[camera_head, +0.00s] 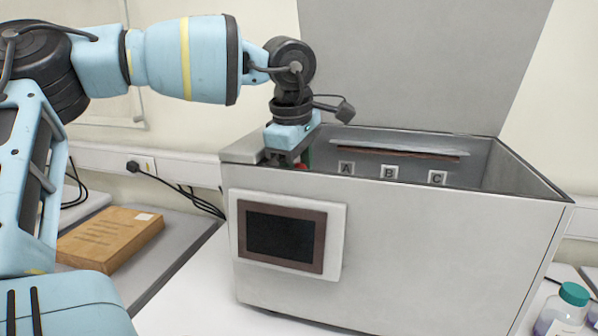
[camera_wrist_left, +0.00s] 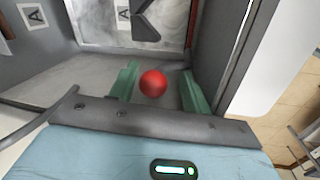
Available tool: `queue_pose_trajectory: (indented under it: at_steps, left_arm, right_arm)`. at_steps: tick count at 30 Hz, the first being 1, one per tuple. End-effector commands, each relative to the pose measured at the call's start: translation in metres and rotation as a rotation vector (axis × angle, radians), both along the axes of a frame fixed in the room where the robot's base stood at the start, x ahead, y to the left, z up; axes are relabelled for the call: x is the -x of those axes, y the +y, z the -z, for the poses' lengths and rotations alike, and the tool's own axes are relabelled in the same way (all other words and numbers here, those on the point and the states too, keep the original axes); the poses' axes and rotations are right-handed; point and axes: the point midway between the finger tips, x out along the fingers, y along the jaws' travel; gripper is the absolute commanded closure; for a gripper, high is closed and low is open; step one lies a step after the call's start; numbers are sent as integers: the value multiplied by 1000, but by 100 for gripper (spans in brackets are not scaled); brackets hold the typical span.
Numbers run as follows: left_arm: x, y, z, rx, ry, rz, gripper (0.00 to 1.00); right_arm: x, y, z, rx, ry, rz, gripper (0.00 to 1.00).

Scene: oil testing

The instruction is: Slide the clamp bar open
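The metal machine (camera_head: 420,245) has an open top. A red ball-shaped knob (camera_wrist_left: 153,83) shows in the left wrist view and is small and partly hidden in the head view (camera_head: 301,166). My left gripper (camera_wrist_left: 158,86) is at the left end of the opening. Its green fingers stand on either side of the knob, with a gap visible on the right. I cannot tell whether the left finger touches it. A long pale and brown strip (camera_head: 400,150) runs along the inner back wall; I cannot tell whether it is the clamp bar. My right gripper is out of view.
Plates A (camera_head: 346,168), B (camera_head: 389,172) and C (camera_head: 437,177) stand inside the opening. A raised grey lid (camera_head: 420,60) stands behind. A dark screen (camera_head: 283,235) is on the front. A teal-capped bottle (camera_head: 567,308) stands right, a brown box (camera_head: 110,238) left.

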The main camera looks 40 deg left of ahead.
Motion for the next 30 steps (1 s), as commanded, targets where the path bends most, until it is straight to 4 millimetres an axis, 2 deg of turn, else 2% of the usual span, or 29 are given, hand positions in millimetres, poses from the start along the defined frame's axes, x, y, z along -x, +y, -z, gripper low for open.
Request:
queue_pose_trajectory:
  at_steps: [7, 21, 30]
  left_arm:
    - [0, 0, -4, -1, -4, -1, 52]
    - [12, -4, -68, -2, -3, -1, 52]
    - [15, -5, -78, -1, -2, 0, 52]
  right_arm:
    - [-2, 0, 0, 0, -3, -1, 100]
    - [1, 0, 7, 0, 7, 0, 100]
    - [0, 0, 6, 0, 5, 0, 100]
